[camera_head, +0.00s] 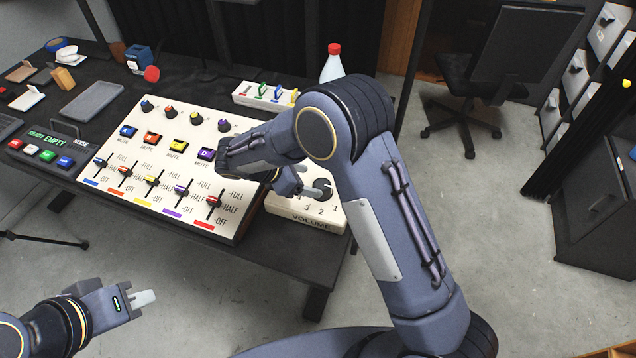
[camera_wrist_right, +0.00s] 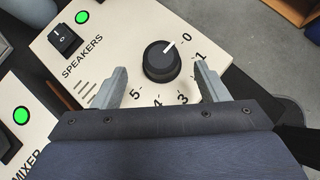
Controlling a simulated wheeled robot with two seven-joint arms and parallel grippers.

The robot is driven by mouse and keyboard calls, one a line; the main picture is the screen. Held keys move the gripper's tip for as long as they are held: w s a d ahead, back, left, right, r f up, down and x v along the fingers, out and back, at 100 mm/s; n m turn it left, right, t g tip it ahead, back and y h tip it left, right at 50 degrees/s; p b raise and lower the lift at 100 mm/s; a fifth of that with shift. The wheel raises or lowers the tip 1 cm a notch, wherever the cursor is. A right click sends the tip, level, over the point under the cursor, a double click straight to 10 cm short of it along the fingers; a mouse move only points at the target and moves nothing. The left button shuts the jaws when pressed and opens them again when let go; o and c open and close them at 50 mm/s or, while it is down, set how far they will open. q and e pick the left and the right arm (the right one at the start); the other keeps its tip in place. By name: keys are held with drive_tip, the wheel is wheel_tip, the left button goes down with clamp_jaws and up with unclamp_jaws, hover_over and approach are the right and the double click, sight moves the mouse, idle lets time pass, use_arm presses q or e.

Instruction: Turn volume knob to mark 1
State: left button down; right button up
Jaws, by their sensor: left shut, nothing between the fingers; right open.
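The black round volume knob (camera_wrist_right: 162,62) sits on a cream panel (camera_wrist_right: 118,30) with printed marks 0 to 5. Its white pointer line faces mark 0, at the upper right. My right gripper (camera_wrist_right: 162,69) is open, one finger on each side of the knob in the right wrist view, with visible gaps and no contact seen. In the head view the volume panel (camera_head: 306,218) is at the table's front right, and the knob (camera_head: 322,185) shows beside my right gripper (camera_head: 303,184). My left gripper (camera_head: 146,298) is shut and empty at the lower left, away from the table.
A large mixer panel (camera_head: 130,180) with sliders and buttons stands left of the volume panel. A speakers switch (camera_wrist_right: 66,40) shares the knob's panel. A red-capped bottle (camera_head: 332,66) and a small cream box (camera_head: 262,96) stand behind. Open floor lies to the right.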

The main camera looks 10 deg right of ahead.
sight(321, 184)
drive_tip(key=x, duration=0.6)
drive_tip(key=shift+f, duration=0.1)
drive_tip(key=shift+c, duration=0.2)
drive_tip(key=c, duration=0.9)
